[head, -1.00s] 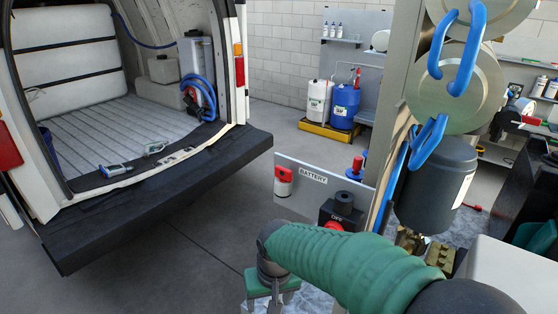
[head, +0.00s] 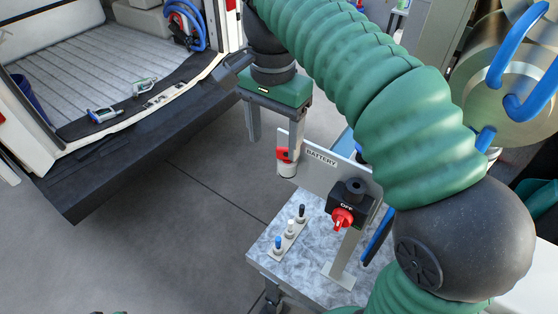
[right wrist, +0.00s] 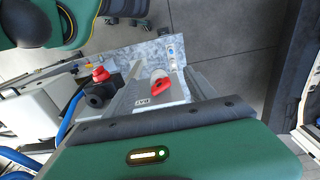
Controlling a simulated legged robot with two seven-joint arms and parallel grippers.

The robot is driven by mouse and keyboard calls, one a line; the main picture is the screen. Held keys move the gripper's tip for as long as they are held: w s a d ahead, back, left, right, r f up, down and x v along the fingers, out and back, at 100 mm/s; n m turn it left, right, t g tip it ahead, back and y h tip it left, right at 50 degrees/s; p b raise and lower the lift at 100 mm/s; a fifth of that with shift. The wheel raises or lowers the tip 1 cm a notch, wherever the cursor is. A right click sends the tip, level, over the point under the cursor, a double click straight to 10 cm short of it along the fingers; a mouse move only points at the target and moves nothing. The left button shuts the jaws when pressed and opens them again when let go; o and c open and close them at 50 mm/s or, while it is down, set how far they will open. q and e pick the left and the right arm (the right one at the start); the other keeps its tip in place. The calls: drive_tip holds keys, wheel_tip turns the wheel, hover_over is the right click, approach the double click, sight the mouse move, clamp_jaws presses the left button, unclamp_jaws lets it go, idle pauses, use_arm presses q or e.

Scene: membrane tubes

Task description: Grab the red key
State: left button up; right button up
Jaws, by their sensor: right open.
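A red key-like piece (head: 283,154) with a white lower body sits at the left end of the grey BATTERY panel (head: 322,172). It also shows in the right wrist view, red and white (right wrist: 160,88). A red knob (head: 342,218) sits on a black switch box marked OFF, to the right and lower; it shows too in the right wrist view (right wrist: 100,74). My right gripper (head: 274,146) is open, fingers pointing down. In the head view one finger overlaps the key-like piece; I cannot tell whether they touch.
The panel and switch stand over a mottled grey table (head: 318,238) with a small strip of toggle switches (head: 290,232). The van's dark rear bumper (head: 130,150) is at left. Large metal cylinders with blue handles (head: 515,85) are at right. Bare floor lies between the van and the table.

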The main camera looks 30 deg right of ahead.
sight(284, 149)
drive_tip(key=d+f, duration=0.1)
drive_tip(key=f, duration=0.1)
drive_tip(key=d+f, duration=0.2)
drive_tip(key=d+f+p, duration=0.1)
drive_tip(key=d+f, duration=0.1)
drive_tip(key=shift+w+d+f, duration=0.15)
drive_tip(key=shift+w+f, duration=0.2)
drive_tip(key=shift+f, duration=0.05)
drive_tip(key=shift+s+f, duration=0.2)
drive_tip(key=shift+s, duration=0.05)
drive_tip(key=shift+s+a, duration=0.1)
drive_tip(key=shift+a, duration=0.3)
drive_tip(key=shift+a+r, duration=0.1)
drive_tip(key=shift+a, duration=0.25)
drive_tip(key=shift+w+a, duration=0.35)
drive_tip(key=shift+a, duration=0.1)
drive_tip(key=c, duration=0.5)
drive_tip(key=shift+c, duration=1.1)
drive_tip(key=shift+s+d, duration=0.2)
drive_tip(key=shift+d, duration=0.1)
drive_tip(key=c, duration=0.5)
drive_tip(key=shift+d, duration=0.2)
drive_tip(key=shift+c, duration=0.9)
use_arm(q)
drive_tip(key=shift+w+d+r, duration=0.1)
drive_tip(key=shift+d+r, duration=0.6)
drive_tip(key=shift+d, duration=0.35)
